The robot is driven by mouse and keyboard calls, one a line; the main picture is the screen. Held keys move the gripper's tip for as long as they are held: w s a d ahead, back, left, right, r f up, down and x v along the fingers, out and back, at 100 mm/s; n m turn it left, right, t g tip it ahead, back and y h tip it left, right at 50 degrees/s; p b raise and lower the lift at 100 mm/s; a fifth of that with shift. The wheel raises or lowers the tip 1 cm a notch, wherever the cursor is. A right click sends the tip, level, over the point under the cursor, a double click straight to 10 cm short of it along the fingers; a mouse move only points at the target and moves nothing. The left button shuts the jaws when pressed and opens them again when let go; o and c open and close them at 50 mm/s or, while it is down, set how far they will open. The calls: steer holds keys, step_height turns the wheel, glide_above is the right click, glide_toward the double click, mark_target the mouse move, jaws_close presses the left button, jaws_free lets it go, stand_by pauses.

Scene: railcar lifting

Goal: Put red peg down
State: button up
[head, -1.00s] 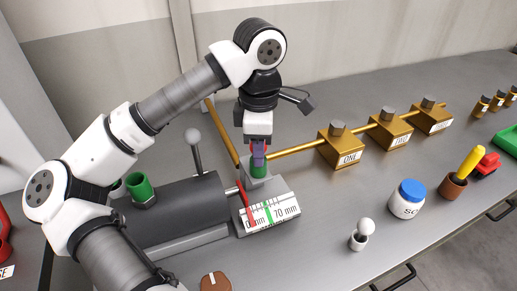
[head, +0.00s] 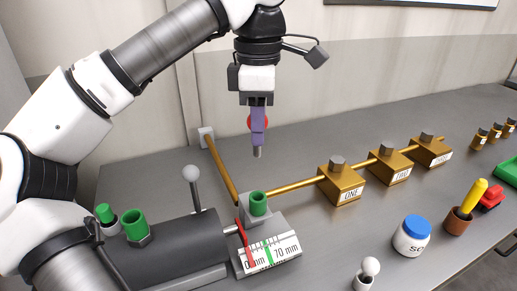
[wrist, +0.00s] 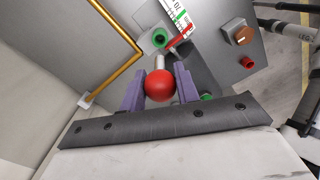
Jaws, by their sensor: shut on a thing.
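My gripper (head: 258,138) is shut on the red peg (head: 251,122), its purple fingers on both sides of the peg's round red head. In the head view the fingers hide most of the head, and the grey pin points down below them. In the wrist view the red ball head (wrist: 160,86) sits between the fingers, with the grey pin beyond it. The peg hangs in the air above an open green socket (head: 258,203) on a grey block. The socket also shows in the wrist view (wrist: 160,39), apart from the pin.
A dark cylinder (head: 170,245) with another green socket (head: 135,224) and an upright lever (head: 192,190) lies at left. A white scale (head: 270,254) with a red pointer is in front. Brass pipe and blocks (head: 341,184) run right. A blue-lidded jar (head: 412,235) stands at front right.

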steer(key=shift+r, duration=3.15)
